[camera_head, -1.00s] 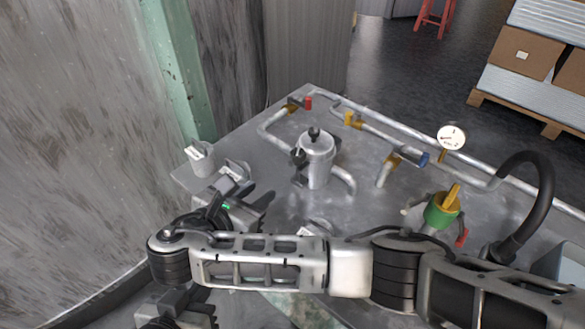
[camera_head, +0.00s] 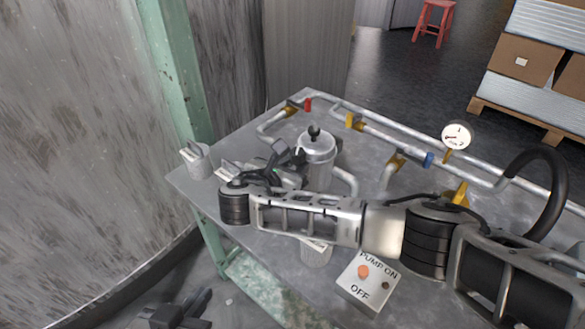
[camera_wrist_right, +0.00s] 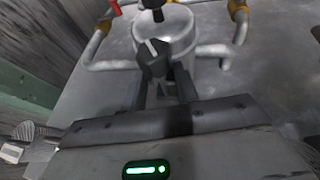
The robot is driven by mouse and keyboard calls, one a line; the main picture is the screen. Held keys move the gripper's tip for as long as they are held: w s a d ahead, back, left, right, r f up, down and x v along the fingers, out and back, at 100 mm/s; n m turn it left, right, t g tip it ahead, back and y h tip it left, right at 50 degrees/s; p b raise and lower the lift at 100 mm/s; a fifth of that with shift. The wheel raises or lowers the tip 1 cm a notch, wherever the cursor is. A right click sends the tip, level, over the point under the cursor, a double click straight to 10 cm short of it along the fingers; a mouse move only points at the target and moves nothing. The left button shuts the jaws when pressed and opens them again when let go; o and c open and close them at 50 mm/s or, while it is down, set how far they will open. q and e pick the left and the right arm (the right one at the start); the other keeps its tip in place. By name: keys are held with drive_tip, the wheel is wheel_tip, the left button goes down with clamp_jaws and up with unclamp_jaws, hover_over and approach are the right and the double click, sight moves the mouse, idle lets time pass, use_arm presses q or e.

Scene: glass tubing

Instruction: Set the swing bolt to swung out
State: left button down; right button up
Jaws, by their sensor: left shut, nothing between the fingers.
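The swing bolt (camera_head: 298,155) shows as a dark knob at the left side of the lidded grey metal pot (camera_head: 319,160). In the right wrist view the dark knob (camera_wrist_right: 153,60) with a pale stripe leans against the pot (camera_wrist_right: 177,30), just past my fingertips. My right gripper (camera_head: 290,162) is close to the pot's left side, its fingers apart. In the wrist view its fingers (camera_wrist_right: 165,85) stand either side of a gap below the knob; contact cannot be told. The bolt's lower part is hidden. My left gripper (camera_head: 202,299) is shut and empty, low at the left.
Pipes with yellow and red valve handles (camera_head: 355,121) run along the back of the metal table (camera_head: 245,140). A gauge (camera_head: 457,136) stands at the right. A pump switch box (camera_head: 367,282) is at the front. A grey cup-like fixture (camera_head: 196,160) stands at the left corner.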

clamp_jaws()
drive_tip(key=shift+s+a+f+t+h, duration=0.2)
drive_tip(key=shift+s+a+t+h, duration=0.1)
drive_tip(key=shift+s+t+h, duration=0.15)
drive_tip(key=shift+s+a+f+n+t+h+b, duration=0.25)
drive_tip(key=shift+a+f+t+h+b, duration=0.15)
drive_tip(key=shift+t, duration=0.2)
drive_tip(key=shift+s+a+f+n+t+h+b, duration=0.15)
drive_tip(key=shift+s+a+f+t+h+b, duration=0.1)
drive_tip(key=shift+t+h+b, duration=0.25)
drive_tip(key=shift+s+a+f+t+h+b, duration=0.15)
drive_tip(key=shift+s+f+t+h+b, duration=0.1)
drive_tip(key=shift+t+b, duration=0.3)
drive_tip(key=shift+s+a+f+t+h+b, duration=0.1)
drive_tip(key=shift+a+f+t+h+b, duration=0.1)
drive_tip(key=shift+t+b, duration=0.3)
use_arm(q)
wheel_tip(320, 180, down, 7)
drive_tip(key=d+g, duration=0.1)
drive_tip(key=shift+w+d+g+h, duration=0.2)
drive_tip(key=shift+w+g+h, duration=0.1)
drive_tip(key=shift+w, duration=0.05)
use_arm(e)
drive_tip(key=shift+s+t, duration=0.1)
drive_tip(key=shift+t, duration=0.2)
